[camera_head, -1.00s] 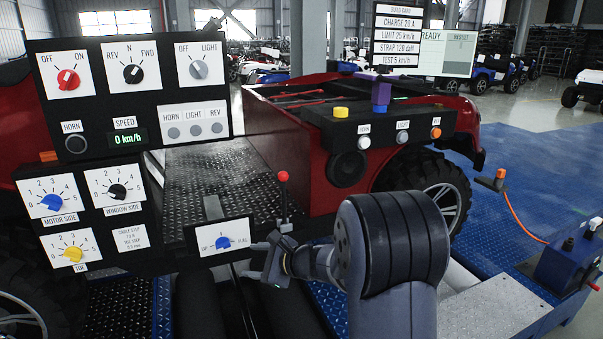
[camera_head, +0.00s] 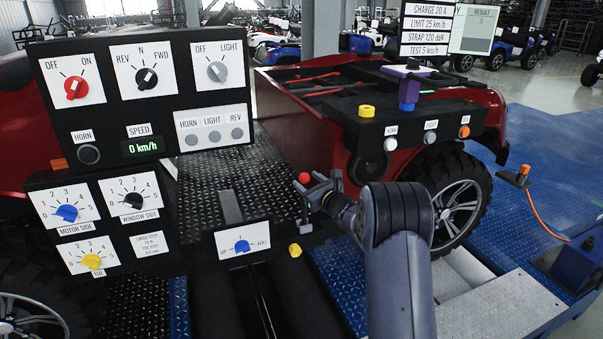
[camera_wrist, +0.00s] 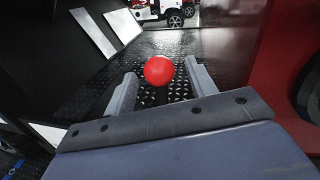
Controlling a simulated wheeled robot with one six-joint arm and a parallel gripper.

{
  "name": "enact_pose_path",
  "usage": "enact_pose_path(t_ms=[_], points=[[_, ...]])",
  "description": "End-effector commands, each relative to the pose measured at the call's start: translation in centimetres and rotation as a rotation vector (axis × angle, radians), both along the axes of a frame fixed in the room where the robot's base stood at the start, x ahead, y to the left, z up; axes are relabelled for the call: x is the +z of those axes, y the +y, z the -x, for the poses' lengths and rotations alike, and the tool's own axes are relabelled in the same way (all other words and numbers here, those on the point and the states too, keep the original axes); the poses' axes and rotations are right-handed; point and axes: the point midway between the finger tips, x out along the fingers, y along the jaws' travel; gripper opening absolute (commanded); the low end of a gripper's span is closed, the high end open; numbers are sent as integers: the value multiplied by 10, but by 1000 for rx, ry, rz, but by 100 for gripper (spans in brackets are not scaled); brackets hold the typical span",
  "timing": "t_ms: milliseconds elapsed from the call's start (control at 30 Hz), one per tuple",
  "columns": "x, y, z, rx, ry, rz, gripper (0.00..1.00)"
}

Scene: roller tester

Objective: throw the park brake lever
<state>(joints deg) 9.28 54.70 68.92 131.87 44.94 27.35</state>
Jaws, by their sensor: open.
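The park brake lever has a red ball knob (camera_head: 304,178) on a thin stalk, between the control panels and the red vehicle. In the wrist view the red knob (camera_wrist: 158,70) shows between the two fingertips, near their far ends. My gripper (camera_head: 318,187) is open at the knob, with its fingers pointing left towards it. The wrist view does not show clearly whether a finger touches the knob.
A black control panel (camera_head: 145,120) with knobs stands at left and reads 0 km/h. The red vehicle (camera_head: 300,115) is behind the lever at right. A yellow knob (camera_head: 295,250) sits below the gripper. Blue tread-plate floor (camera_head: 545,150) lies open at right.

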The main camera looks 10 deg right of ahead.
Motion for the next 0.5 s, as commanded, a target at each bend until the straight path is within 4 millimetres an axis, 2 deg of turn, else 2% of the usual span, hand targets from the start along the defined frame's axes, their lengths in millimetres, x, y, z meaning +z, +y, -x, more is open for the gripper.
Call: enact_pose_path(t_ms=[200,500], points=[[1,12,-27,1,-1,2,53],[0,17,-40,1,1,1,53]])
